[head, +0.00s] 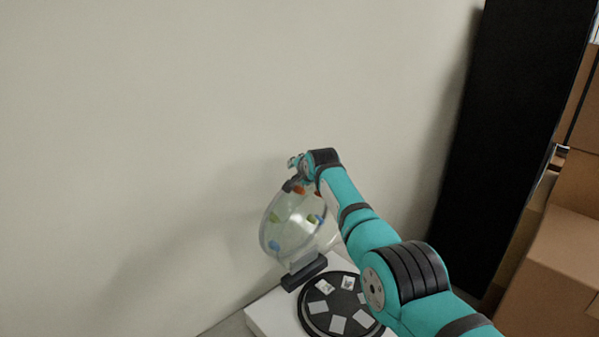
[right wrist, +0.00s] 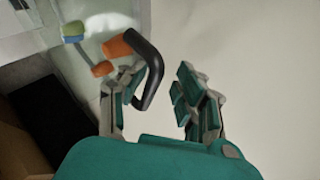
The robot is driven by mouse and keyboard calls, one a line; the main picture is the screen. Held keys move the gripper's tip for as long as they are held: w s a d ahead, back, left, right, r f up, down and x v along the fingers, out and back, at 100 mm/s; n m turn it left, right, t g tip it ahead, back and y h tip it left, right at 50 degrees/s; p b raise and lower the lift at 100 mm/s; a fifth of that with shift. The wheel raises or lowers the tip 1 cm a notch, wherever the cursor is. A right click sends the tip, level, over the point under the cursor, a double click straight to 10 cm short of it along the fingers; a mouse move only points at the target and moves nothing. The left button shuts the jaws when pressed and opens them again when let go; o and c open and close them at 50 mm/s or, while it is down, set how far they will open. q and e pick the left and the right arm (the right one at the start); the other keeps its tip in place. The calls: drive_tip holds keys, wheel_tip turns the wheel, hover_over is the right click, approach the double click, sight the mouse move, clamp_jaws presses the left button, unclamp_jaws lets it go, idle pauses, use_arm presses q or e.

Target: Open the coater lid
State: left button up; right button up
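The coater's clear round lid (head: 288,232) is raised and tilted up on its dark hinge block (head: 305,272), behind the base. Orange, green and blue knobs show on the lid. The coater's white base (head: 268,314) carries a black round plate (head: 313,322) with several pale square pieces. My right gripper (head: 296,163) is at the top edge of the raised lid. In the right wrist view its fingers (right wrist: 163,98) are spread apart. The lid's black curved handle (right wrist: 157,75) is beside the left finger, partly overlapping it; I cannot tell whether they touch. My left gripper is not in view.
A pale wall (head: 150,130) stands close behind the lid and my right gripper. A tall black panel (head: 500,140) and stacked cardboard boxes (head: 560,260) are on the right. My right arm crosses above the base and hides part of it.

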drive_tip(key=shift+f, duration=0.15)
drive_tip(key=shift+s, duration=0.25)
drive_tip(key=shift+v, duration=1)
drive_tip(key=v, duration=0.9)
drive_tip(key=shift+s+r, duration=0.2)
drive_tip(key=shift+r, duration=0.15)
drive_tip(key=shift+d, duration=0.1)
